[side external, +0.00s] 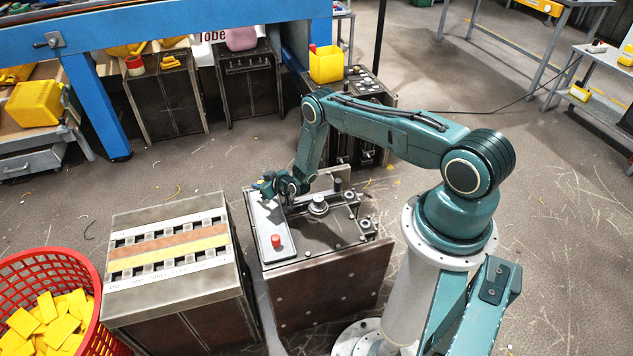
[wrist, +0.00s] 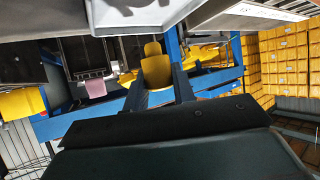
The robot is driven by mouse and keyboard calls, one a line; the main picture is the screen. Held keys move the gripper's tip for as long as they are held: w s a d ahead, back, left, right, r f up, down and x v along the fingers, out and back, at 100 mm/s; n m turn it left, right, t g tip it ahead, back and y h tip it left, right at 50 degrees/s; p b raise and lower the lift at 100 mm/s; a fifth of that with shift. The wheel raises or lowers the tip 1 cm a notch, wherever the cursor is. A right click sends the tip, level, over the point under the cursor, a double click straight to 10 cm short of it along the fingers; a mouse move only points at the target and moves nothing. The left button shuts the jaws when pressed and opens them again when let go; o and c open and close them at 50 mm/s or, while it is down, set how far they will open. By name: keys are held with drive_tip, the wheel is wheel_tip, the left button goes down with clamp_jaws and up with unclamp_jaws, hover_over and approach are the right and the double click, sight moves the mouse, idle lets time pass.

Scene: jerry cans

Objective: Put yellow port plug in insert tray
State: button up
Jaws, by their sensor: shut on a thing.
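My gripper (side external: 270,186) is low over the far end of a long light-grey tray (side external: 266,222) on the dark metal fixture. This looks like the insert tray. A small red piece (side external: 276,241) stands at the tray's near end. In the wrist view, my fingers (wrist: 160,92) are closed on the yellow port plug (wrist: 155,70), whose narrower end shows beyond the wider part. In the side view only a small yellow spot shows at the gripper. A pale-rimmed tray edge (wrist: 145,33) shows at the top of the wrist view. I cannot tell whether the plug touches the tray.
Round metal fittings (side external: 318,205) and an upright post stand on the fixture right of the tray. A metal box (side external: 175,250) with coloured strips stands to the left. A red basket (side external: 50,270) of yellow pieces is at the lower left. A blue frame (side external: 200,30) spans the back.

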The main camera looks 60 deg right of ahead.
drive_tip(key=shift+f, duration=1.9)
drive_tip(key=shift+f, duration=0.1)
drive_tip(key=o, duration=1)
drive_tip(key=shift+v, duration=6.05)
